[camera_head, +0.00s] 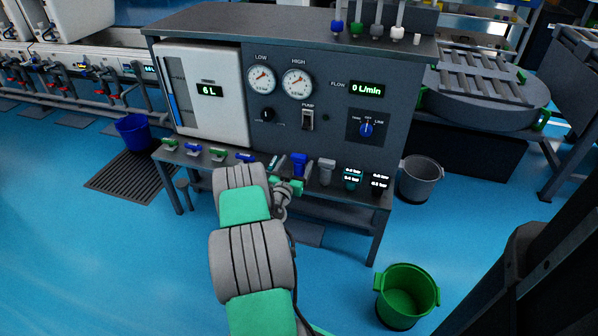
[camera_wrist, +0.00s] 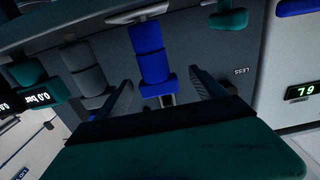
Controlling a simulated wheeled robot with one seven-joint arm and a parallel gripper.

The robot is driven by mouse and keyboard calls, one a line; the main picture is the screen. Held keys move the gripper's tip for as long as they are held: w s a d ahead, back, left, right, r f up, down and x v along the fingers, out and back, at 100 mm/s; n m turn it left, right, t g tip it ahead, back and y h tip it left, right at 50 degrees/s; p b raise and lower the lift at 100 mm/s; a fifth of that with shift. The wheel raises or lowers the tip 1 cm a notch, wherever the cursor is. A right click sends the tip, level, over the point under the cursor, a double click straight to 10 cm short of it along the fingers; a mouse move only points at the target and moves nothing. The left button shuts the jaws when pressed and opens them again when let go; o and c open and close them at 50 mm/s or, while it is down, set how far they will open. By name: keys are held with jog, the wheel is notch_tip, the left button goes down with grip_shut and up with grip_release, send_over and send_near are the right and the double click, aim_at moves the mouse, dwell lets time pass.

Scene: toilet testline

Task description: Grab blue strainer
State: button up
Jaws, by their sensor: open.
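The blue strainer (camera_head: 299,161) stands on the narrow front ledge of the test bench, partly hidden by my gripper in the head view. In the wrist view the blue strainer (camera_wrist: 153,62) is a stepped blue body in the upper middle, between the lines of my two fingers. My gripper (camera_wrist: 162,82) is open, with one finger on each side of the strainer's lower end. I cannot tell whether either finger touches it. In the head view my gripper (camera_head: 292,183) is at the ledge, just in front of and below the strainer.
A grey strainer (camera_head: 326,169) stands close to the right, then a teal unit (camera_head: 352,176) with a pressure display. Blue and green valve handles (camera_head: 218,154) line the ledge to the left. A green bucket (camera_head: 405,291) and grey bucket (camera_head: 420,178) stand on the floor.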

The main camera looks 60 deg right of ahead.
jog(key=d, duration=0.2)
jog(key=d+b, duration=0.1)
jog(key=d, duration=0.2)
jog(key=shift+w+d+f, duration=0.15)
jog(key=shift+w+d, duration=0.05)
jog(key=c, duration=1.6)
